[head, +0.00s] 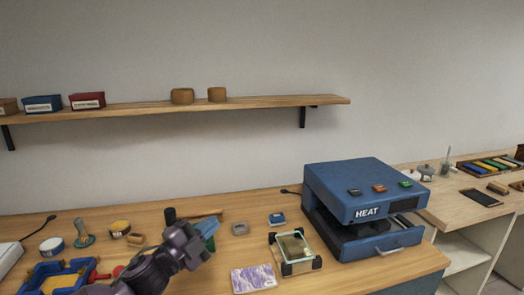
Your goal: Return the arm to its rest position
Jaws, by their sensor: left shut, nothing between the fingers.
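My left arm comes in from the bottom edge, dark and bent over the wooden table. My right gripper is out of the picture.
A blue heat press (352,190) with a pulled-out drawer stands at the table's right. Small jars, a stamp and a blue tray (58,275) lie at left. A wall shelf (140,108) holds boxes and two rolls. Some bare table (165,207) shows at the back.

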